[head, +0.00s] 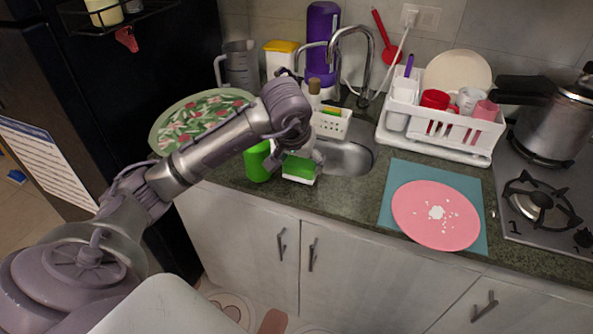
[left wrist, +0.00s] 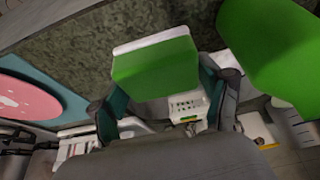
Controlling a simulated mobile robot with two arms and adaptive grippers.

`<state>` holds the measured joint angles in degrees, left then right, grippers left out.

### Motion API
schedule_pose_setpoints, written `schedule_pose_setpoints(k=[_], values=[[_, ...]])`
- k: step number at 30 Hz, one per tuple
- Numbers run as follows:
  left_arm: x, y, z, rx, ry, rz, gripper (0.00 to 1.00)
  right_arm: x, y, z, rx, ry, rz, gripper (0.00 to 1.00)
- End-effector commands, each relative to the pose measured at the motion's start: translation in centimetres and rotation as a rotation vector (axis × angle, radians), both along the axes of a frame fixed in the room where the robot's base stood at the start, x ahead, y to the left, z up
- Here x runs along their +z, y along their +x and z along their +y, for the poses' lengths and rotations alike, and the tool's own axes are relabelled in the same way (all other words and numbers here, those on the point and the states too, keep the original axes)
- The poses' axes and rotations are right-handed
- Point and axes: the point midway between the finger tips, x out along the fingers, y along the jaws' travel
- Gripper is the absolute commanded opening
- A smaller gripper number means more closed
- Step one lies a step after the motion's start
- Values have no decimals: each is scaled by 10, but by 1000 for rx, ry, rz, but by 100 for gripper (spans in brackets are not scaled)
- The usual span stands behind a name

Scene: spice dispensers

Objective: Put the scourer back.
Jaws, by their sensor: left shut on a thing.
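The scourer (head: 299,168), a block with a green face and a white layer, is in my left gripper (head: 297,155), above the counter's front edge by the sink. In the left wrist view the scourer (left wrist: 158,68) sits between the two fingers of the gripper (left wrist: 165,95). A white slotted caddy (head: 332,124) stands behind it at the sink's back rim, with something green and yellow in it; the caddy also shows beyond the scourer in the left wrist view (left wrist: 187,104). My right gripper is out of view.
A green cylinder (head: 257,162) stands just left of the scourer. The sink (head: 352,157) and tap (head: 366,62) are behind and right. A dish rack (head: 439,146), a pink plate (head: 420,222) on a blue mat (head: 400,176), and a patterned platter (head: 160,136) flank them.

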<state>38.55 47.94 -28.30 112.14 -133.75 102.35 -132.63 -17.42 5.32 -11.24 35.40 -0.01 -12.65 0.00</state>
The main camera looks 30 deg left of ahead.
Motion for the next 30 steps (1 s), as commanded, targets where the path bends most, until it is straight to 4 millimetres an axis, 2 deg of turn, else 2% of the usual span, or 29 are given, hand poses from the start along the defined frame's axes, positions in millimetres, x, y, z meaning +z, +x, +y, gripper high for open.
schedule_pose_setpoints(k=[5,12,24,25,29,30], values=[[-10,-2,9,-1,0,1,39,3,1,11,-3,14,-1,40],[-42,-2,8,-1,0,1,39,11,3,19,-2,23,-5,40],[-49,-1,9,-2,2,-1,39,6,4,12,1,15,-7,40],[-49,-1,9,-1,2,-2,78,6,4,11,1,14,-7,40],[-48,-1,8,-2,1,-2,100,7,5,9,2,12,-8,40],[-48,-1,8,-2,1,-2,100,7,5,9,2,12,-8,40]])
